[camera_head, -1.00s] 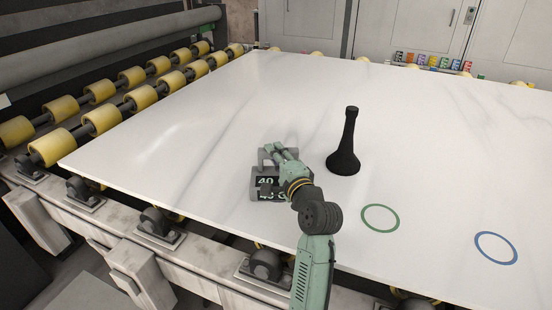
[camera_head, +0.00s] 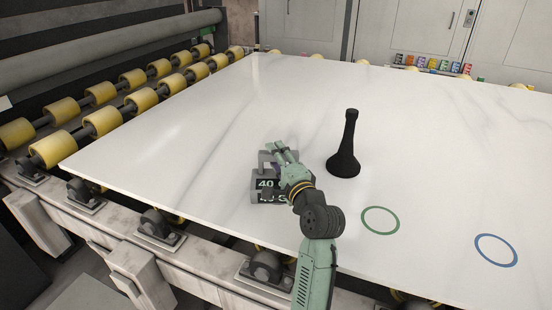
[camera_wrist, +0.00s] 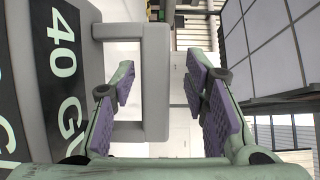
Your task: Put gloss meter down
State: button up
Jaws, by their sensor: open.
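The gloss meter (camera_head: 266,184) is a grey box with a dark panel marked "40 G" and a loop handle on top. It rests on the white stone slab, near the slab's front edge. In the wrist view its dark panel (camera_wrist: 62,60) fills the left side, and its grey handle (camera_wrist: 155,80) shows between the fingers. My gripper (camera_head: 277,151) is at the handle in the head view. In the wrist view my gripper (camera_wrist: 160,90) is open, with a purple-padded finger on each side and space between pads and handle. My wrist hides part of the meter.
The slab (camera_head: 215,120) carries a black, flared-base stand (camera_head: 345,150) right of my gripper. A green ring (camera_head: 380,220) and a blue ring (camera_head: 496,250) are marked at the right. Yellow rollers (camera_head: 103,121) lie at the left. The slab's middle and far area are clear.

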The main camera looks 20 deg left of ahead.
jog(key=b+v, duration=0.2)
jog(key=v, duration=0.9)
jog(key=shift+s+d, duration=0.1)
